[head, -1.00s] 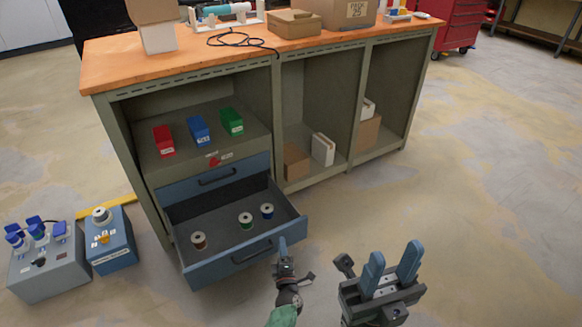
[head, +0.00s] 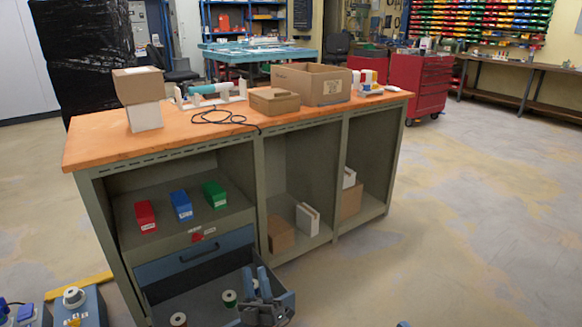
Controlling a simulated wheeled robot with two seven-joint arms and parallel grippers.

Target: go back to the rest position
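My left gripper (head: 260,285) is at the bottom middle of the head view, in front of the open drawer (head: 202,306). Its two blue fingers point up and stand apart, with nothing visible between them. It overlaps the drawer's right side in the picture; I see no clear contact. Of my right gripper only a small blue tip (head: 403,324) shows at the bottom edge; the rest is out of frame.
The workbench (head: 100,140) carries boxes and a black cable (head: 222,117). Red, blue and green bins (head: 181,205) sit on its shelf. The floor to the right is clear.

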